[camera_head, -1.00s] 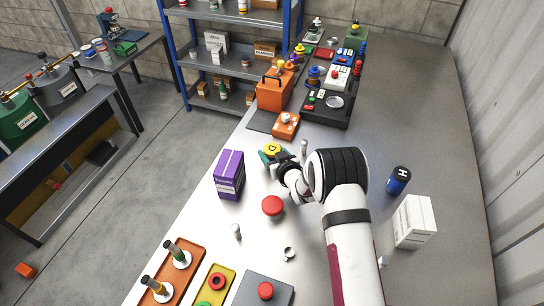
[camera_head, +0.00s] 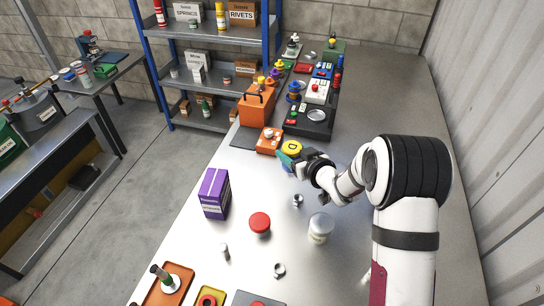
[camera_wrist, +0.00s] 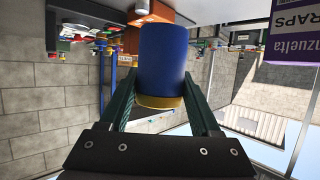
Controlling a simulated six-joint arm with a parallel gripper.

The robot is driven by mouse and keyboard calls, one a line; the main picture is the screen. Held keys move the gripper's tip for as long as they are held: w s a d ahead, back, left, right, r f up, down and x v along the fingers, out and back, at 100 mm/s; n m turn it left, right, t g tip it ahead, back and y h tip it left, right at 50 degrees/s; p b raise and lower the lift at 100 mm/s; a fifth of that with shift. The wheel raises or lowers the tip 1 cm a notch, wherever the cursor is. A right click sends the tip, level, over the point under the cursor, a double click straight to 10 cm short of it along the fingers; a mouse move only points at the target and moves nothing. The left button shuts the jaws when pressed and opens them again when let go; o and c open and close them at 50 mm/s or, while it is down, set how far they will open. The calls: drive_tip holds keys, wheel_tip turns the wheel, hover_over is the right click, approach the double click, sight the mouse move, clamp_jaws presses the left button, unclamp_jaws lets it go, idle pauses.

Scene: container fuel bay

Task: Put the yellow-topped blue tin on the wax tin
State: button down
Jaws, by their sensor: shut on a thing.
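The yellow-topped blue tin (camera_head: 292,148) is in the jaws of my gripper (camera_head: 287,160), just right of an orange device. In the wrist view the tin's blue side (camera_wrist: 162,55) lies between my gripper's two fingers (camera_wrist: 163,98), with its yellow end toward the palm. I cannot tell whether it is clear of the bench. A tin with a red lid (camera_head: 260,220) stands on the bench nearer the camera, and a pale-lidded jar (camera_head: 320,228) stands to its right. I cannot read a wax label on either.
A purple box (camera_head: 215,193) stands left of the red-lidded tin. The orange device (camera_head: 269,140), an orange toolbox (camera_head: 257,103) and a black tray (camera_head: 316,128) are behind. Small metal parts (camera_head: 279,269) lie nearby. My arm covers part of the right side.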

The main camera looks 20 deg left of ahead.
drive_tip(key=w+d+r+m+t+h, duration=0.1)
drive_tip(key=d+r+m+h, duration=0.15)
drive_tip(key=d, duration=0.95)
drive_tip(key=w+d+r+m+t+h, duration=0.1)
drive_tip(key=d+r, duration=0.3)
drive_tip(key=d, duration=0.8)
drive_tip(key=shift+h, duration=0.25)
drive_tip(key=shift+w+a+f, duration=0.7)
drive_tip(key=shift+a+f, duration=1)
drive_tip(key=shift+a, duration=0.05)
drive_tip(key=shift+w+a+f, duration=0.75)
drive_tip(key=shift+a+f, duration=0.95)
drive_tip(key=shift+f, duration=0.05)
drive_tip(key=shift+w+a+f, duration=0.7)
drive_tip(key=shift+a+f, duration=1)
drive_tip(key=shift+a, duration=0.05)
drive_tip(key=shift+f, duration=0.1)
drive_tip(key=shift+c, duration=0.5)
unclamp_jaws()
